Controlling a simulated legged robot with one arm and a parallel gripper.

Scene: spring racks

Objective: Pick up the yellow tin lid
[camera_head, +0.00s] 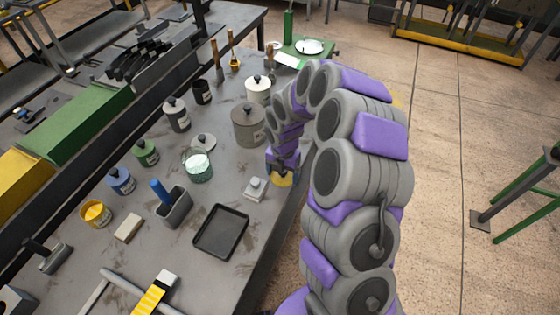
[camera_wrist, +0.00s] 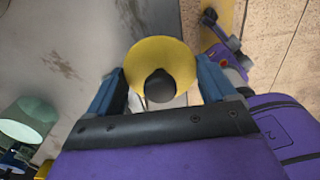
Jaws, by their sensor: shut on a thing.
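The yellow tin lid (camera_wrist: 160,56) is a round yellow disc with a dark knob (camera_wrist: 159,86) in its middle. In the head view the lid (camera_head: 281,180) shows under my gripper, close to the right edge of the grey workbench. My gripper (camera_wrist: 160,88) is shut on the lid, with its blue-grey fingers on either side of the dark knob. In the head view my gripper (camera_head: 281,170) points down, and its fingers are small there. Whether the lid touches the bench below cannot be told.
A small pale block-like item (camera_head: 255,188) stands just left of my gripper. A black tray (camera_head: 221,232) lies nearer. A large grey tin (camera_head: 248,127), a glass jar (camera_head: 197,165) and an open yellow tin (camera_head: 96,214) stand on the workbench (camera_head: 205,262). Bare floor lies right.

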